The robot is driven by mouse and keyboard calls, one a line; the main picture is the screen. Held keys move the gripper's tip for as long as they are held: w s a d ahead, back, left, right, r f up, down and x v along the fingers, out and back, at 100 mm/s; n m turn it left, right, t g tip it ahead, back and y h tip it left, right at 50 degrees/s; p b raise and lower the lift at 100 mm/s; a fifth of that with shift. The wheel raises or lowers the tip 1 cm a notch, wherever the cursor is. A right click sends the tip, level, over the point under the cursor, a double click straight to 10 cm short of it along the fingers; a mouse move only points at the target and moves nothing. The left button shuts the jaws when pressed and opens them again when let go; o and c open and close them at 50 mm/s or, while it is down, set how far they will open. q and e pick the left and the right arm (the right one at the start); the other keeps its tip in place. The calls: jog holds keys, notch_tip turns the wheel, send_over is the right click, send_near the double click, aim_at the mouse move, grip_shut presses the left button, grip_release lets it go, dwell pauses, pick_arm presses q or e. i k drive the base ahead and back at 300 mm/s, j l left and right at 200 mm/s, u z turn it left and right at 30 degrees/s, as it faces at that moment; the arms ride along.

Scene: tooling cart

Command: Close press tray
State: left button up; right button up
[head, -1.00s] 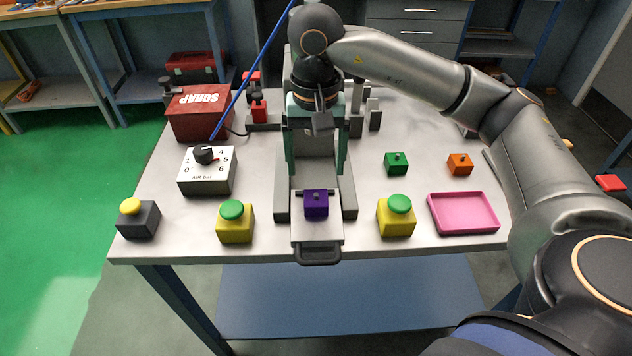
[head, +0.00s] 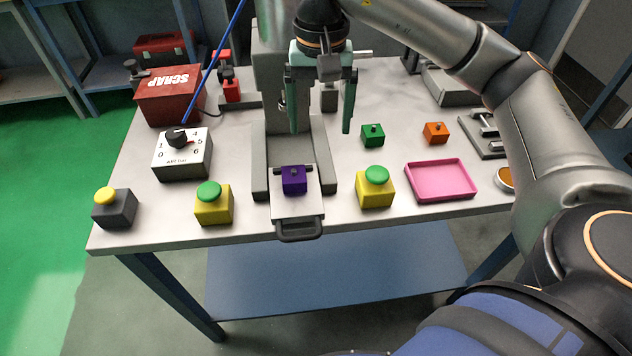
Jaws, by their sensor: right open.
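The press (head: 270,95) stands at the middle of the cart top. Its tray (head: 297,205) is pulled out toward the front, and its dark handle (head: 299,230) reaches past the cart's front edge. A purple block (head: 294,180) with a small knob sits on the tray. My right gripper (head: 320,128) is open and empty. It points down in front of the press column, behind and above the purple block, apart from the handle. My left gripper is not in view.
Yellow boxes with green buttons flank the tray, left (head: 213,205) and right (head: 375,188). A pink tray (head: 441,181), green block (head: 372,135) and orange block (head: 436,132) lie to the right. A dial box (head: 182,155), red scrap box (head: 170,98) and yellow-button box (head: 114,209) stand left.

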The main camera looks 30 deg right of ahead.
aim_at(309, 205)
jog(key=z, duration=0.85)
